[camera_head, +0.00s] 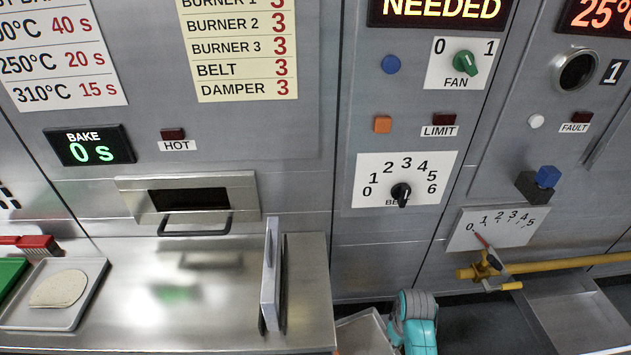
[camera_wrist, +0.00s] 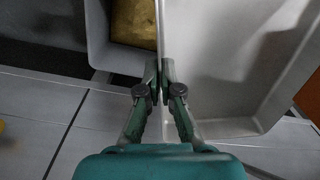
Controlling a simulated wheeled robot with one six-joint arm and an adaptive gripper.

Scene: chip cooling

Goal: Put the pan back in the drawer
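A light grey pan (camera_wrist: 215,75) fills the right of the wrist view, with a wide empty floor and raised walls. My gripper (camera_wrist: 159,82) has its green fingers close together on a thin upright rim at the pan's left side. To the left of that rim is a grey open container (camera_wrist: 97,35) holding a brownish-yellow patch or block (camera_wrist: 133,22); I cannot tell whether this container is the drawer. In the head view a light grey tray corner (camera_head: 365,335) shows at the bottom, beside my teal wrist; the fingers are hidden there.
A steel counter (camera_head: 180,290) stands left, with an upright plate (camera_head: 271,275) near its right edge. A tray (camera_head: 85,310) there holds a pale flat round (camera_head: 60,288). A yellow pipe with a valve (camera_head: 540,267) and a metal chute (camera_head: 580,318) are at right.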

